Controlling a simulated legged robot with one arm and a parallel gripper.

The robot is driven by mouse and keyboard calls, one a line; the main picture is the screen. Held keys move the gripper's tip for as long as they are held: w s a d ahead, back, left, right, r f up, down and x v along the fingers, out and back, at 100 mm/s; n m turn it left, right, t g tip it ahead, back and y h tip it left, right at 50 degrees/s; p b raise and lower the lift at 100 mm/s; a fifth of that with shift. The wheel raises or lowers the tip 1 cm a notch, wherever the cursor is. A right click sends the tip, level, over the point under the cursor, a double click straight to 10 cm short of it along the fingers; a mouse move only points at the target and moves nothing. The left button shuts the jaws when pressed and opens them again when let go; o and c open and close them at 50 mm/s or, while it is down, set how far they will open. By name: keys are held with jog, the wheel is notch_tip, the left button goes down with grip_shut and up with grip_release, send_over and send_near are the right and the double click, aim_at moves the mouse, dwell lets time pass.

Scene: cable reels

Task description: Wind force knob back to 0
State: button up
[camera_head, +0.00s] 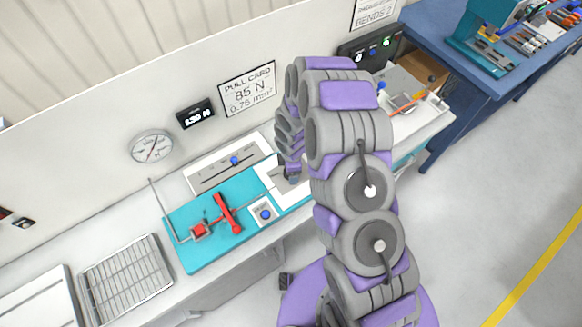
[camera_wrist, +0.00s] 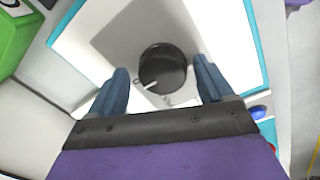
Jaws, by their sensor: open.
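The force knob (camera_wrist: 162,68) is a dark round knob with a pale pointer at its lower left edge, on a white plate (camera_wrist: 222,20). In the wrist view it sits between the two blue fingers of my gripper (camera_wrist: 163,75). The fingers are apart, with a visible gap to the knob on each side. In the head view my gripper (camera_head: 291,177) is over the white plate (camera_head: 272,172) on the teal base, and the knob is hidden there. The scale markings are not readable.
The teal base (camera_head: 190,258) carries a red lever clamp (camera_head: 228,213) and a blue button (camera_head: 265,214). Behind are a slider panel with a blue knob (camera_head: 234,160), a round gauge (camera_head: 152,147), a digital display (camera_head: 195,114) and a pull card (camera_head: 247,89). A wire rack (camera_head: 127,280) lies left.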

notch_tip(320, 180, up, 17)
jog(key=shift+s, duration=0.4)
dwell(0.5)
jog(key=shift+r, duration=0.1)
